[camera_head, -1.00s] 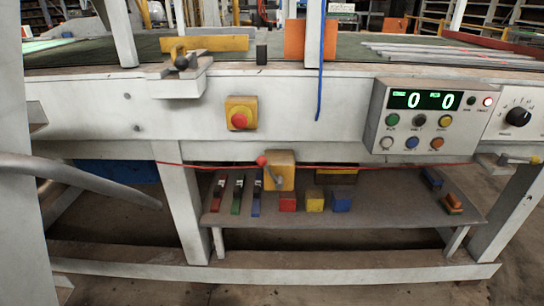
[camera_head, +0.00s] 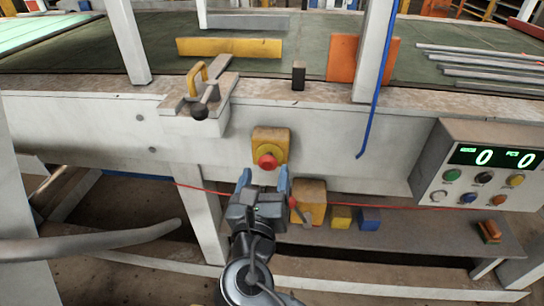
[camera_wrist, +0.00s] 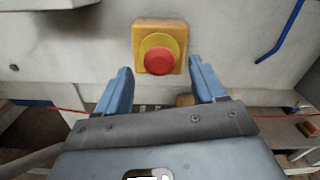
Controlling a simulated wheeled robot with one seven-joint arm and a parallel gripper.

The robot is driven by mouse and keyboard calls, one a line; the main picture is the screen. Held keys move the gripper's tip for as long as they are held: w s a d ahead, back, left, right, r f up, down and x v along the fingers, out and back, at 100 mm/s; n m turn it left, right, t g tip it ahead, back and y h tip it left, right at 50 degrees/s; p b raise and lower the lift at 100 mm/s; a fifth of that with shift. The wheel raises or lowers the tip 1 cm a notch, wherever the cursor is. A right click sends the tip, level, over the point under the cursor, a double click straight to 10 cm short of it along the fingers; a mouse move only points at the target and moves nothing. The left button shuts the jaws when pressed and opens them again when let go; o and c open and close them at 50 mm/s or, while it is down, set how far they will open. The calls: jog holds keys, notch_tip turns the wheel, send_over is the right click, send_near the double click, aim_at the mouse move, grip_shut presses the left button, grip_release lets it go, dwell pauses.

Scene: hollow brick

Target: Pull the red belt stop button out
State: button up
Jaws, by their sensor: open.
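The red belt stop button (camera_head: 267,161) sits in a yellow round collar on a yellow-orange box (camera_head: 271,138) fixed to the white front panel. In the wrist view the button (camera_wrist: 159,61) is near the top centre, facing me. My gripper (camera_head: 263,178) is in front of and slightly below the button. Its two blue fingers are open and spread apart, with nothing between them. In the wrist view the gripper (camera_wrist: 159,78) has its fingertips at either side below the button, apart from it.
A control box (camera_head: 485,165) with green displays and coloured buttons is at the right. A clamp (camera_head: 207,95) juts out upper left of the button. A red cord (camera_head: 390,206) runs below the panel. A blue cord (camera_head: 374,95) hangs to the right. Coloured blocks sit on the lower shelf.

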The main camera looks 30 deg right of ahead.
aim_at(267, 165)
jog(key=shift+x, duration=2.35)
jog(key=shift+a, duration=0.1)
grip_shut()
